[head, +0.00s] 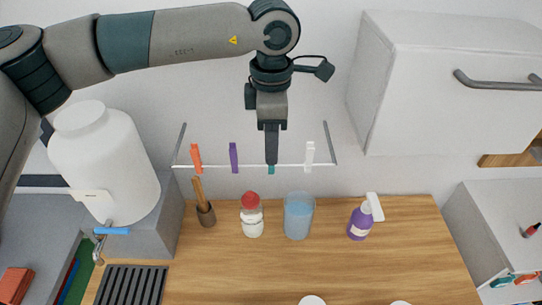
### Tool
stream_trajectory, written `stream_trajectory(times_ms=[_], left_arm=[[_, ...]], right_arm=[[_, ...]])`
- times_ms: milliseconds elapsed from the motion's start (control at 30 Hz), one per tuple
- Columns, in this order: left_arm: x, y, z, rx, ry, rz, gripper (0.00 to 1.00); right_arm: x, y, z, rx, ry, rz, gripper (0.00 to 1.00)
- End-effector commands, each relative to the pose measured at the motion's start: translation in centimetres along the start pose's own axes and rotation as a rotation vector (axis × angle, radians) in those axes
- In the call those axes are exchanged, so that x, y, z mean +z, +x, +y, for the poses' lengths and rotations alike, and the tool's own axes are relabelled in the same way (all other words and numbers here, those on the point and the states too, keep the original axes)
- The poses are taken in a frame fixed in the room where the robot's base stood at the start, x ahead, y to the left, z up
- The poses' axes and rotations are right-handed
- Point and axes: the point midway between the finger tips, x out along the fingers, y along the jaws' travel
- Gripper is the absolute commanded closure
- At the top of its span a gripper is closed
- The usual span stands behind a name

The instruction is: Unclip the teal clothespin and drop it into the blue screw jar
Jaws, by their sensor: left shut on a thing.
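The teal clothespin (271,169) is on the white rail (220,166), and only its lower end shows below my left gripper. My left gripper (271,158) comes down from above and is shut on the teal clothespin at the rail. The fingers hide the upper part of the clothespin, so I cannot tell whether it still grips the rail. The blue screw jar (298,217) stands on the wooden counter below and a little right of the gripper. It looks translucent blue, and I cannot make out a separate lid. My right gripper is not in view.
Orange (196,157), purple (234,157) and white (310,154) clothespins hang on the same rail. A red-capped jar (251,216) stands left of the blue jar, a purple spray bottle (362,220) right. A white cabinet (440,90) is at upper right.

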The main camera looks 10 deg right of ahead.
Motion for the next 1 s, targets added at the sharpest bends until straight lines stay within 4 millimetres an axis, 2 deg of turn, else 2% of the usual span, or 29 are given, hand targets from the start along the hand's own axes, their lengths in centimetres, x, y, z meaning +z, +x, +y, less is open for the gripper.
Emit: stream_trajectory(times_ms=[1000], left_arm=[[0.0,-3.2,0.4,0.000,0.000,-0.001,1.00]], right_arm=[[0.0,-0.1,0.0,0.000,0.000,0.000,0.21]])
